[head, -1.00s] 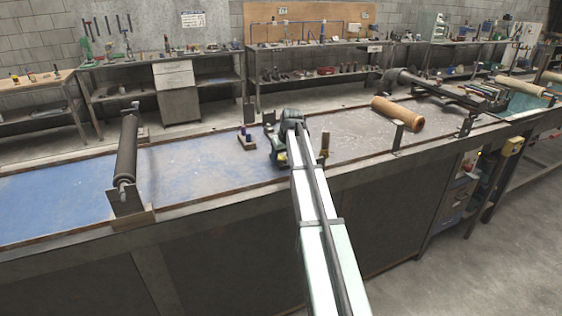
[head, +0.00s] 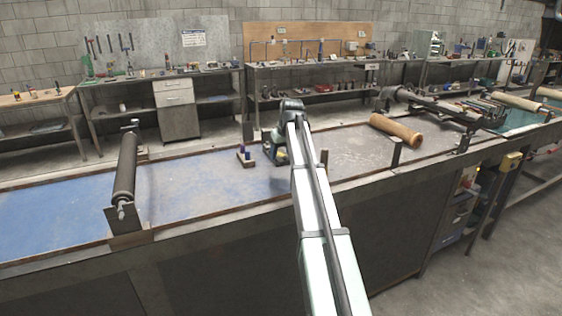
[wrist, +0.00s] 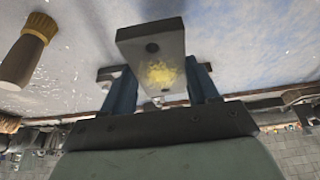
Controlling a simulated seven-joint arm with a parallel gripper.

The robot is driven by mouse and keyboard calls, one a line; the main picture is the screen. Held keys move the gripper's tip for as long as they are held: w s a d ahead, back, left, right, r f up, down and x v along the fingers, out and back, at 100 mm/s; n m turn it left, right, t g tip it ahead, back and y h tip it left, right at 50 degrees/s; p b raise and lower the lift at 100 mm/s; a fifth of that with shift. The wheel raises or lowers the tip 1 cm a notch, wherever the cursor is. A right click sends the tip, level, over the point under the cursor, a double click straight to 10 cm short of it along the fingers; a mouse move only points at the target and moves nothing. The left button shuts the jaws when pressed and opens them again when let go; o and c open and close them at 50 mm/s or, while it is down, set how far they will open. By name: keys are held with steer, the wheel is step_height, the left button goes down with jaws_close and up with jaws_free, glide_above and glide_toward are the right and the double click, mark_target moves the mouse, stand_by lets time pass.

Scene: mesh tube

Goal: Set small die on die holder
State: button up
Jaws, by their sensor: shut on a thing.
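My gripper (head: 277,154) is over the blue part of the bench, seen from behind in the head view. In the wrist view its two blue fingers (wrist: 163,88) are shut on a grey block with a dark hole and a yellow patch, which looks like the small die (wrist: 152,52). The die is clear of the bench. My arm and gripper hide part of the bench there.
A brown upright handle (head: 324,158) stands right of my arm; a similar brass-collared one (wrist: 28,50) shows in the wrist view. A dark roller (head: 125,168) stands left, a tan roll (head: 395,130) right. The blue bench surface (head: 195,185) left of my gripper is clear.

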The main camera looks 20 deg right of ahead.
steer(key=w+d+r, duration=0.1)
steer(key=w+d, duration=0.3)
steer(key=w, duration=0.5)
steer(key=w+d+r, duration=0.2)
steer(key=w+d, duration=0.3)
steer(key=w, duration=0.4)
steer(key=shift+s+f, duration=0.15)
steer(key=shift+f, duration=3)
steer(key=shift+f, duration=1.8)
stand_by(0.8)
steer(key=o, duration=1.6)
